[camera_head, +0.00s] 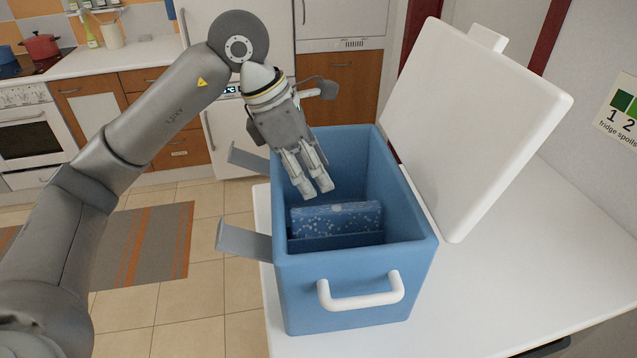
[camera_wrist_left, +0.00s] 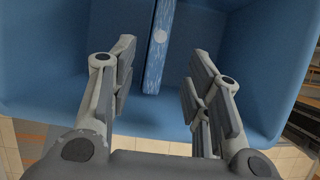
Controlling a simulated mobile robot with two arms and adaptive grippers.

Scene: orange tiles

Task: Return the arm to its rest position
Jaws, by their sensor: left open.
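My left gripper (camera_head: 318,190) hangs over the opening of the blue cooler box, with its fingertips pointing down inside the rim. In the left wrist view its fingers (camera_wrist_left: 160,85) are spread apart with nothing between them. My left arm reaches in from the left side of the head view. A speckled blue block (camera_head: 336,218) lies inside the cooler box (camera_head: 345,268). The block also shows in the left wrist view (camera_wrist_left: 160,40), beyond the fingertips and apart from them. My right gripper is not in view.
The cooler's white lid (camera_head: 475,125) stands open on the right. The cooler stands on a white table (camera_head: 500,285) with bare room to its right. Grey flaps (camera_head: 245,240) stick out at its left. A counter with a red pot (camera_head: 40,46) is at the back left.

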